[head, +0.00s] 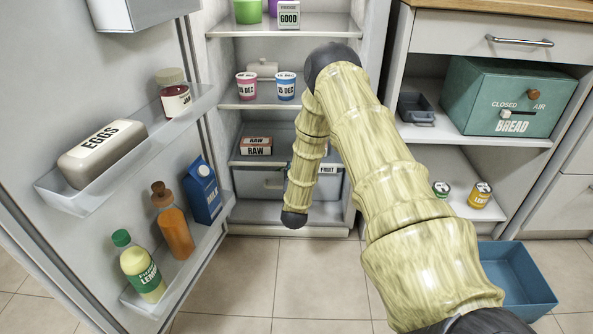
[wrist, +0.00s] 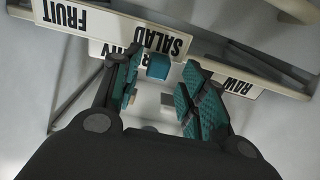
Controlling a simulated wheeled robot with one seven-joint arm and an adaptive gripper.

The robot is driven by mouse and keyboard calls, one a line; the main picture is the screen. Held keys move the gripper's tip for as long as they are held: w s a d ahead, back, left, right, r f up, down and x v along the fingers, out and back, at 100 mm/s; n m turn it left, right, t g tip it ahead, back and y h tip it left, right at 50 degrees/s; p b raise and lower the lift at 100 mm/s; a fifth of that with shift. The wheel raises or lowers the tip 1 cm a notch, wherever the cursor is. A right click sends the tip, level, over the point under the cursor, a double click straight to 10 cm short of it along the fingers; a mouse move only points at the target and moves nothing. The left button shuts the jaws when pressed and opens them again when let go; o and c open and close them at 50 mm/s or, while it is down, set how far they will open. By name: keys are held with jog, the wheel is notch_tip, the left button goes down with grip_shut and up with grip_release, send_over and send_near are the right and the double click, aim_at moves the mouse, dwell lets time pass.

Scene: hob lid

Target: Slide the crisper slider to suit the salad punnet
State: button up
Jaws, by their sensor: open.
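My gripper (wrist: 162,70) is open in the wrist view, its two teal-padded fingers apart. A small teal block (wrist: 158,66), perhaps the crisper slider's knob, shows between the fingertips; I cannot tell if they touch it. White strips with upside-down lettering lie beyond: a FRUIT label (wrist: 68,17), a SALAD label (wrist: 160,40) and a RAW label (wrist: 232,84). Another label is partly hidden behind the left finger. In the head view, the crisper's FRUIT label (head: 328,169) shows low in the fridge beside my arm, which hides my gripper and much of the crisper. I cannot make out a salad punnet.
The open fridge door (head: 100,60) stands left, holding an egg box (head: 102,152), jar and bottles. A RAW pack (head: 256,146) sits on a fridge shelf. A bread box (head: 505,97) and cans are right. A blue bin (head: 528,291) stands on the floor.

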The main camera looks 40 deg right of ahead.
jog(key=v, duration=1.1)
jog(key=shift+s+a, duration=0.1)
jog(key=shift+a, duration=0.05)
jog(key=s+a+f+n+g+y+p, duration=0.25)
jog(key=s+a+f+y, duration=0.35)
jog(key=a, duration=0.3)
jog(key=s+a+f+n+g+y+p, duration=0.25)
jog(key=s+a+f, duration=0.25)
jog(key=s+a, duration=0.45)
jog(key=s+a+n+g+y+p, duration=0.15)
jog(key=s+a+g, duration=0.3)
jog(key=s, duration=0.65)
jog(key=s+a+n+g+y+p, duration=0.15)
jog(key=s+a+g, duration=0.3)
jog(key=s, duration=0.75)
notch_tip(320, 180, up, 38)
jog(key=p, duration=3.8)
